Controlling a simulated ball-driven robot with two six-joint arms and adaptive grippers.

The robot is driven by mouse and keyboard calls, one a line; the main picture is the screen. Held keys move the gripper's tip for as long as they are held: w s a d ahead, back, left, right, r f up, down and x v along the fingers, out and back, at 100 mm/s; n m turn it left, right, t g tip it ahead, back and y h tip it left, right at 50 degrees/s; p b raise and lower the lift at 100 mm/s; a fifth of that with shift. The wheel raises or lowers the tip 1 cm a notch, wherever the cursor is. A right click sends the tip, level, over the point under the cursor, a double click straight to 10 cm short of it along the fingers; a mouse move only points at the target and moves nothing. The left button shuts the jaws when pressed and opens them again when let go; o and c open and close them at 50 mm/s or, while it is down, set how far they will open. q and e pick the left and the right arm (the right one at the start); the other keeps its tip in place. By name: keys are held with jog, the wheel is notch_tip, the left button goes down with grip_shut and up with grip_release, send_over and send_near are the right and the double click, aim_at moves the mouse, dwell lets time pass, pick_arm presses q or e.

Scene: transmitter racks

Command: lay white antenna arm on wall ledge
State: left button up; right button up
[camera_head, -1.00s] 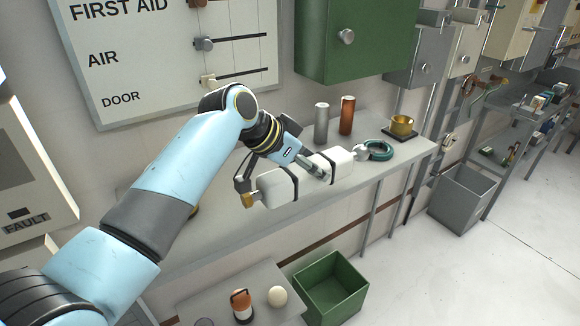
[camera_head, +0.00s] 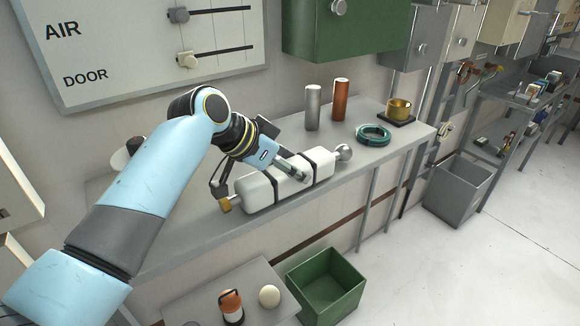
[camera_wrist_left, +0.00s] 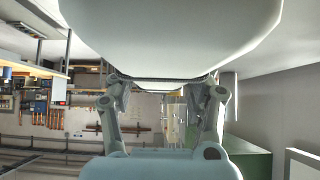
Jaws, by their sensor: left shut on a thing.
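The white antenna arm (camera_head: 259,192) is a thick white cylinder with dark bands, a brass fitting at its left end and a silver knob at its right end. It lies lengthwise along the grey wall ledge (camera_head: 405,153), near the front edge. I cannot tell whether its underside touches the surface. My left gripper (camera_head: 292,172) is shut on it from above. In the left wrist view the white body (camera_wrist_left: 170,30) fills the top, with my left gripper's fingers (camera_wrist_left: 165,84) against it. My right gripper is not in view.
A grey cylinder (camera_head: 312,108), a copper cylinder (camera_head: 340,100), a teal coil (camera_head: 373,134) and a brass cup (camera_head: 399,109) stand behind and to the right on the ledge. A green bin (camera_head: 327,285) and a low table (camera_head: 192,305) are below. A green cabinet (camera_head: 345,25) hangs above.

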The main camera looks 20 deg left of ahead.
pick_arm(q)
jog(key=o, duration=1.2)
jog(key=shift+f, duration=0.1)
jog(key=shift+c, duration=0.2)
jog(key=o, duration=0.4)
jog(key=shift+r, duration=0.3)
jog(key=v, duration=1.1)
jog(key=shift+f+b, duration=0.1)
jog(key=shift+b, duration=0.25)
jog(key=shift+s+a+r, duration=0.2)
jog(key=shift+s+r, duration=0.1)
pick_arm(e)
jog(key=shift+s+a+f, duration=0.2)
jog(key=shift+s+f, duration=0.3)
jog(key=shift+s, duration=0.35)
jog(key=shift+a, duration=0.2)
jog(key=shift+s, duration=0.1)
